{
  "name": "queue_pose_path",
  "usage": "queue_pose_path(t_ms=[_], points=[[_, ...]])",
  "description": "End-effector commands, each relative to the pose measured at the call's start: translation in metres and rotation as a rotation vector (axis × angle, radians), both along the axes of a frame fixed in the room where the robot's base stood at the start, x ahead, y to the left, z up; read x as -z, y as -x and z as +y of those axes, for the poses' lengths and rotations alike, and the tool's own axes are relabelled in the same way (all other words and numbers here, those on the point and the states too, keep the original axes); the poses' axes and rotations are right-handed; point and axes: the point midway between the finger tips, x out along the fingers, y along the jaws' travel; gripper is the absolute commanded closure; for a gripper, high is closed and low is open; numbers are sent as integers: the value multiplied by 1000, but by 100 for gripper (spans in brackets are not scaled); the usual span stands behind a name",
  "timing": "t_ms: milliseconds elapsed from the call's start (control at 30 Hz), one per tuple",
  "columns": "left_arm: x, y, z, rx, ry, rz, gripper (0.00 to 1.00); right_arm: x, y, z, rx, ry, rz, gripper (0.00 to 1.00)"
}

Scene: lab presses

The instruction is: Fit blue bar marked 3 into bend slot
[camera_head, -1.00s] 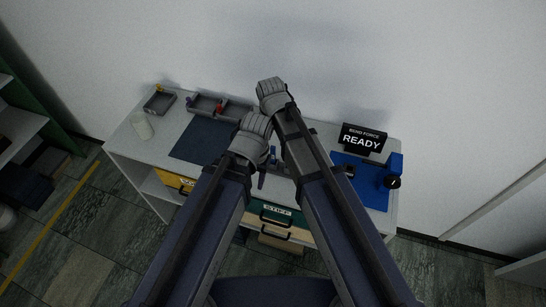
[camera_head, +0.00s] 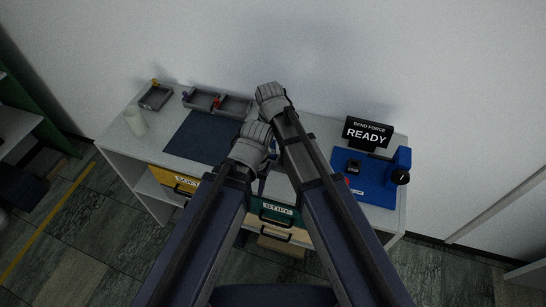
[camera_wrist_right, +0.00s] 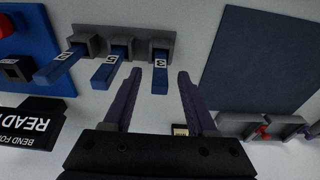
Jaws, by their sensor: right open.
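The blue bar marked 3 (camera_wrist_right: 160,75) stands out of a grey rack (camera_wrist_right: 142,37) at its right end in the right wrist view. My right gripper (camera_wrist_right: 158,75) is open and empty, with its two dark fingers on either side of that bar's free end in the picture. I cannot tell if they are at its depth. The blue press (camera_head: 378,180) is at the table's right, with a small black block (camera_head: 353,167) on it; I cannot make out the slot. In the head view, my arms hide most of the rack. My left gripper's (camera_head: 262,184) jaws are unclear.
Two other blue bars, marked 2 (camera_wrist_right: 60,66) and apparently 5 (camera_wrist_right: 106,68), sit in the same rack. A READY sign (camera_head: 367,133) stands behind the press.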

Motion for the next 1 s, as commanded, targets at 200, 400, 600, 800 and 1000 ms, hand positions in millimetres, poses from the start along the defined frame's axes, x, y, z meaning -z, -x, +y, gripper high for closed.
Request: queue_pose_path(t_ms=[200,400,600,800,1000], points=[[6,0,0,0,0,0,50,6,-1,0,0,0,0,43],[6,0,0,0,0,0,50,6,-1,0,0,0,0,54],[6,0,0,0,0,0,50,6,-1,0,0,0,0,76],[6,0,0,0,0,0,50,6,-1,0,0,0,0,99],[6,0,0,0,0,0,50,6,-1,0,0,0,0,100]])
